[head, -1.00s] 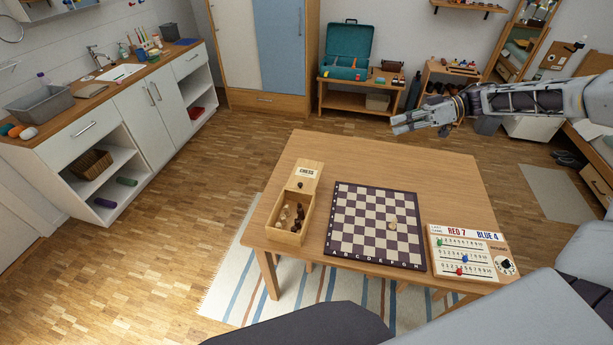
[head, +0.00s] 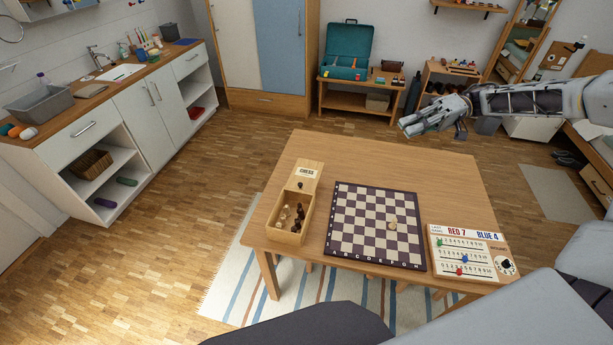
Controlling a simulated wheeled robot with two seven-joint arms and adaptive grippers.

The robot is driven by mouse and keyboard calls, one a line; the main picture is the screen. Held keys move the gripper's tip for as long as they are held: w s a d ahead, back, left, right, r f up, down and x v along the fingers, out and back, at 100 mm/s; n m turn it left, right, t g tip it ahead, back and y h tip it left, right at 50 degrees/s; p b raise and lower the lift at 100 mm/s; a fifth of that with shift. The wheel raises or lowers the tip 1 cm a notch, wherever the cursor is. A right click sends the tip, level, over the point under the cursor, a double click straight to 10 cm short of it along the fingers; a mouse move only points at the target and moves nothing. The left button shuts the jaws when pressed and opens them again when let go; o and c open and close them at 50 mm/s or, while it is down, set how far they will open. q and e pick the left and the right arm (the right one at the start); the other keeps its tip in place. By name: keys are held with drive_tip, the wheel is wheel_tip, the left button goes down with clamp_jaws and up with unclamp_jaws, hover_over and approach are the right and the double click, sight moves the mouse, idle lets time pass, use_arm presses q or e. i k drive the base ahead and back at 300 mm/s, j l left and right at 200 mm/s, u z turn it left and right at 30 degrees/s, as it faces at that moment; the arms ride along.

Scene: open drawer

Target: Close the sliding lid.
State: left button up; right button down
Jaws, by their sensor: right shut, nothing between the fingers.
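A wooden box (head: 275,232) stands at the left side of the table. Its sliding lid (head: 308,173), labelled CHESS, is slid out toward the far side, with a small dark knob on its near part. The box is open in front of the lid and light and dark chess pieces (head: 299,212) show inside. My right gripper (head: 404,127) is shut and empty, in the air beyond the table's far right part, well away from the box. My left gripper is not in view.
A chessboard (head: 345,190) with a light piece (head: 392,225) on it lies right of the box. A score board (head: 464,235) with pegs and a dial stands at the table's right corner. The table's (head: 400,158) far half is clear.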

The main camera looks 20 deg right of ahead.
sight(305, 174)
drive_tip(key=i+j, duration=0.2)
drive_tip(key=i, duration=0.3)
drive_tip(key=i+j, duration=0.15)
drive_tip(key=i, duration=0.3)
